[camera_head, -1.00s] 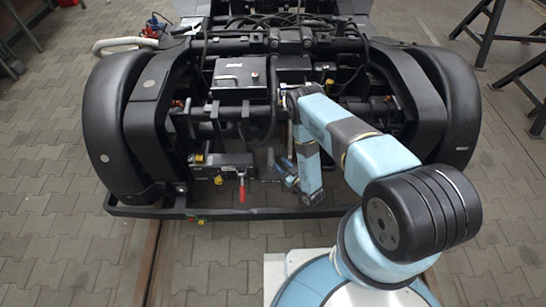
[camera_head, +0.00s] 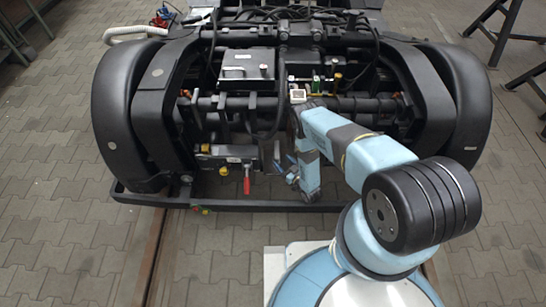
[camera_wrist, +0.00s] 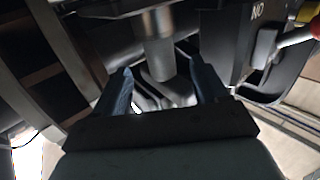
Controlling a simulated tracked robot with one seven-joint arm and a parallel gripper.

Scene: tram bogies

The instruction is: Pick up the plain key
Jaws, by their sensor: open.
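My gripper (camera_wrist: 160,78) shows in the wrist view with its two blue fingers apart. A grey metal shaft with a flat angled foot (camera_wrist: 160,62) stands between and just beyond the fingers; I cannot tell whether it is the plain key, or whether the fingers touch it. I cannot make out the plain key for certain there; my arm hides part of the area.
The dark bogie (camera_head: 140,115) fills the space ahead, with a low front bar (camera_head: 160,200). The red lever (camera_wrist: 314,28) is at the wrist view's upper right. Black trestles (camera_head: 500,30) stand at upper right. Paving at left is clear.

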